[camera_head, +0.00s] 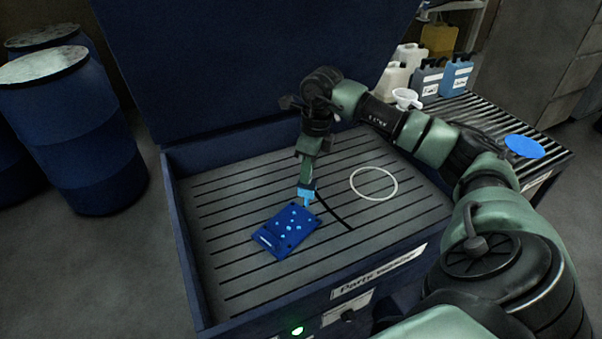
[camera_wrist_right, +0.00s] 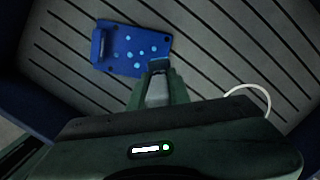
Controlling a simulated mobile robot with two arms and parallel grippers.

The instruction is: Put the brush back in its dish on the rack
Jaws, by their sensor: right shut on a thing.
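My right gripper (camera_head: 306,187) points down over the washer's slatted floor, shut on a small blue thing that looks like the brush (camera_head: 307,200). Only a little of it shows below the fingers. In the right wrist view the gripper (camera_wrist_right: 159,70) shows with the held thing mostly hidden. A blue plate (camera_head: 278,241) with light blue spots lies just beside and below the fingertips; it also shows in the right wrist view (camera_wrist_right: 118,60). Whether the brush touches it I cannot tell. A round blue dish (camera_head: 525,146) sits on the roller rack (camera_head: 500,119) at right. My left gripper is out of view.
The parts washer (camera_head: 188,255) has raised walls and an open lid (camera_head: 250,60) behind. A white ring (camera_head: 373,183) and a thin black strip (camera_head: 333,212) lie on its floor. Several jugs and a white funnel (camera_head: 407,98) stand on the rack's far end. Blue drums (camera_head: 75,135) stand left.

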